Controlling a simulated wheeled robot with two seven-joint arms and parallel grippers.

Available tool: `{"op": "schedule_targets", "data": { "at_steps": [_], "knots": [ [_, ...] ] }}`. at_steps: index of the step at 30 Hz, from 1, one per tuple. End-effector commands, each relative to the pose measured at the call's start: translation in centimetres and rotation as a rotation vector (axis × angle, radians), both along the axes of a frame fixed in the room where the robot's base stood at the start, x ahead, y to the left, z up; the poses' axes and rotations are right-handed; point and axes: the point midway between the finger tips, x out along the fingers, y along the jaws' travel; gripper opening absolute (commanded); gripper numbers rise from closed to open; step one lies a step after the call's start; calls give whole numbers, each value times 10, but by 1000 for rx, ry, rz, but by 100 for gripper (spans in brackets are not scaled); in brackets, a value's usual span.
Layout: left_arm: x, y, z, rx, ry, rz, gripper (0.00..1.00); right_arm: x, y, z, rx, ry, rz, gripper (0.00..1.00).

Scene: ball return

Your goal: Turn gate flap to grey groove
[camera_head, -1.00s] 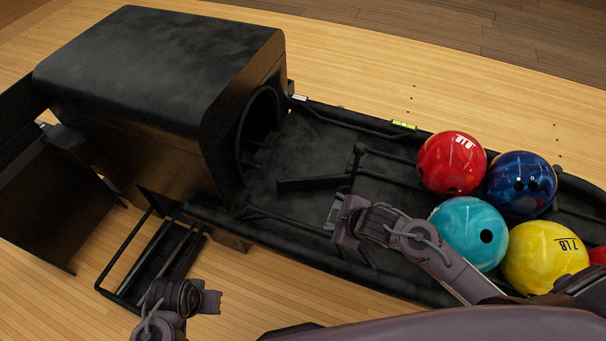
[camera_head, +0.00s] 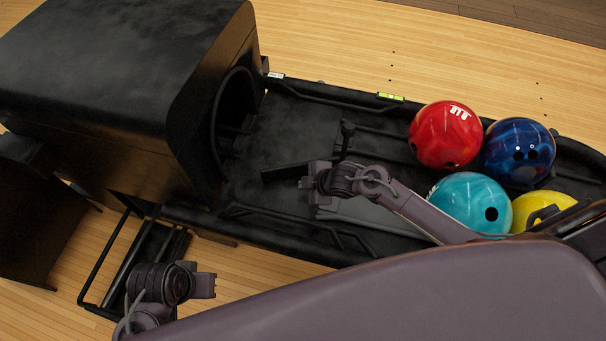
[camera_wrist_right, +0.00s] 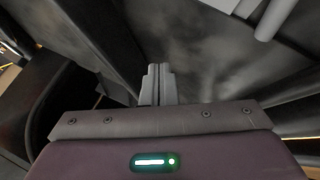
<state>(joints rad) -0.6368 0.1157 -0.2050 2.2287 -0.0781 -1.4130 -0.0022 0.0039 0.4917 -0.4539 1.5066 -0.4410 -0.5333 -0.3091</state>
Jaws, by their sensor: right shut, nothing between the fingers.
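The gate flap (camera_head: 284,172) is a dark bar lying over the black bed of the ball return, in front of the round hood opening. Its right end is hidden behind my right gripper (camera_head: 304,184). That gripper is shut and empty, close to the flap; I cannot tell if they touch. In the right wrist view its fingers (camera_wrist_right: 157,84) are together. A grey strip (camera_head: 368,214), perhaps the grey groove, shows partly behind my right arm. My left gripper (camera_head: 208,285) is at the lower left, away from the flap; its fingers are unclear.
A big black hood (camera_head: 130,75) stands at the left. A red ball (camera_head: 445,135), a dark blue ball (camera_head: 519,151), a teal ball (camera_head: 470,203) and a yellow ball (camera_head: 541,207) sit at the right. A dark knob post (camera_head: 347,131) stands beyond my right gripper.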

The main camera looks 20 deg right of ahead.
Motion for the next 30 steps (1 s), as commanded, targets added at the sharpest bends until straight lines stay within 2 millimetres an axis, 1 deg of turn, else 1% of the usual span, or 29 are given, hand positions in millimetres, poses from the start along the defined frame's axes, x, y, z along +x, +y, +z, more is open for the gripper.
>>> {"op": "schedule_targets", "data": {
  "at_steps": [1,3,9,24,30],
  "knots": [
    [1,-2,-2,-5,-11,-4,0,12,-2,1,1,-6,-3,0],
    [2,-4,-3,-11,-23,-8,0,22,-3,2,0,-5,-2,0],
    [5,-8,-4,-23,-47,-16,0,37,-5,2,-1,-2,0,0],
    [5,-9,-3,-24,-49,-17,0,39,-5,3,-1,-1,-9,0],
    [5,-8,-2,-22,-44,-14,0,48,-4,3,1,-2,-69,0]
  ]
}}
